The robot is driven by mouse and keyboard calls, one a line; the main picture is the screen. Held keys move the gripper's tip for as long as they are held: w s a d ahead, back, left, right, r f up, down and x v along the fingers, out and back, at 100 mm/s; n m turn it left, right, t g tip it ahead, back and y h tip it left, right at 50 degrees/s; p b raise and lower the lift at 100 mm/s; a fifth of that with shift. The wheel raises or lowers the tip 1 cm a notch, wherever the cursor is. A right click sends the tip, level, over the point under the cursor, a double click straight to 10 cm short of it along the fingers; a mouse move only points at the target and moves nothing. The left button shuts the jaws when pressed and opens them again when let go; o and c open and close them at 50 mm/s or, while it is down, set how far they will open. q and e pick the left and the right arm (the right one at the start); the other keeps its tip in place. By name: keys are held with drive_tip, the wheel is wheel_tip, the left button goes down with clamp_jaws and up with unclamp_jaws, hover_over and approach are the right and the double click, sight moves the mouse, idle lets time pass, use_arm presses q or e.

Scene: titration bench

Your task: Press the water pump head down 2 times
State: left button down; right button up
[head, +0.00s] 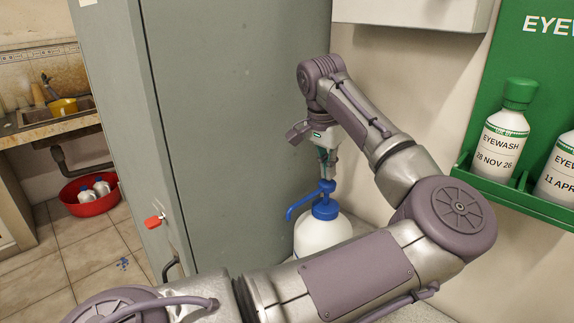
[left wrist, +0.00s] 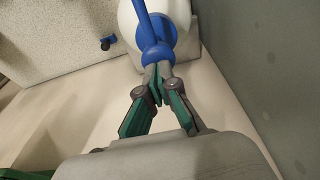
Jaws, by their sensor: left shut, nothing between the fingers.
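The water pump is a white bottle (head: 318,235) with a blue collar and a blue pump head (head: 322,188) whose spout points left in the head view. It stands upright in the corner beside the grey cabinet. My left gripper (head: 327,172) is shut and empty, pointing down with its fingertips at the top of the pump head. In the left wrist view the closed fingertips (left wrist: 159,68) meet the blue pump head (left wrist: 155,52), and the white bottle (left wrist: 127,18) shows behind it. I cannot tell whether the head is pressed. My right gripper is not in view.
A tall grey cabinet (head: 235,110) stands directly left of the pump. A green eyewash station (head: 520,190) with white bottles is on the right wall. A red basin (head: 90,195) lies on the tiled floor at far left. My arm covers the lower front.

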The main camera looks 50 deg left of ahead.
sight(327, 182)
use_arm(q)
drive_tip(key=shift+f+b, duration=1.4)
drive_tip(key=shift+f, duration=0.4)
drive_tip(key=shift+r, duration=0.2)
drive_tip(key=shift+r+p, duration=1.3)
drive_tip(key=shift+r, duration=0.7)
wheel_tip(327, 182, up, 6)
drive_tip(key=p, duration=0.3)
drive_tip(key=shift+p, duration=0.4)
